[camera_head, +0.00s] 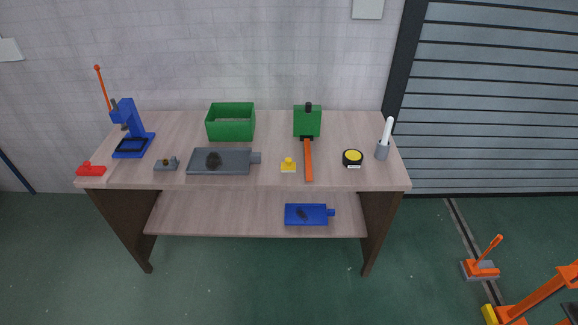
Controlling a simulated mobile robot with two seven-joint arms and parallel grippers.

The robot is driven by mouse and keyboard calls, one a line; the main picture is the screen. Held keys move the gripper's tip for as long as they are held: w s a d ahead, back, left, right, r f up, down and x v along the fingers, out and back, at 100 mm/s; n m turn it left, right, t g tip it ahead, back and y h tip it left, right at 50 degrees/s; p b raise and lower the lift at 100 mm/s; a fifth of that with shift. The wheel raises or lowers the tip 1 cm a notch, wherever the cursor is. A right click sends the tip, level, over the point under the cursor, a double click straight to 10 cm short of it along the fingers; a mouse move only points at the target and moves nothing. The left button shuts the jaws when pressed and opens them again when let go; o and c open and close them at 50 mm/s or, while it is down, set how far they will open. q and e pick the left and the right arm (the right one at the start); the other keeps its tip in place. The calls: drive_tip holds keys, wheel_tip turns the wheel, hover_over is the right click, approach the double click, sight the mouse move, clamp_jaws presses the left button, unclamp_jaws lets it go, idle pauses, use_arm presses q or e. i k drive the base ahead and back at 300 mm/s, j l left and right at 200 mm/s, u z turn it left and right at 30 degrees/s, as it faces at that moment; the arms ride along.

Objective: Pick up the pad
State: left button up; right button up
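I cannot tell for sure which object is the pad. A flat grey plate with a dark round patch (233,166) and a tab on its right lies on the tabletop, left of centre. A similar, smaller blue plate (314,219) with a dark mark and a right-hand tab lies on the lower shelf. A small red block with a knob (91,171) lies at the table's left front edge. A small yellow block with a knob (288,167) lies right of the grey plate. Neither of my grippers is in view.
The wooden table (260,181) also holds a blue press (130,115), a grey fixture (166,165), a green open box (231,130), a green block (307,128), an orange bar (308,160), a yellow-black disc (352,158) and a grey cup (382,151). Orange equipment (482,270) stands on the floor right.

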sight(288, 166)
drive_tip(key=z, duration=1.85)
drive_tip(key=l+u, duration=0.1)
drive_tip(key=u, duration=1.75)
drive_tip(key=i+l, duration=0.2)
drive_tip(key=i, duration=0.2)
drive_tip(key=i+l, duration=0.15)
drive_tip(key=i, duration=0.3)
drive_tip(key=i+l, duration=0.2)
drive_tip(key=i, duration=0.2)
drive_tip(key=i+l, duration=0.2)
drive_tip(key=i, duration=0.2)
drive_tip(key=j+u, duration=0.05)
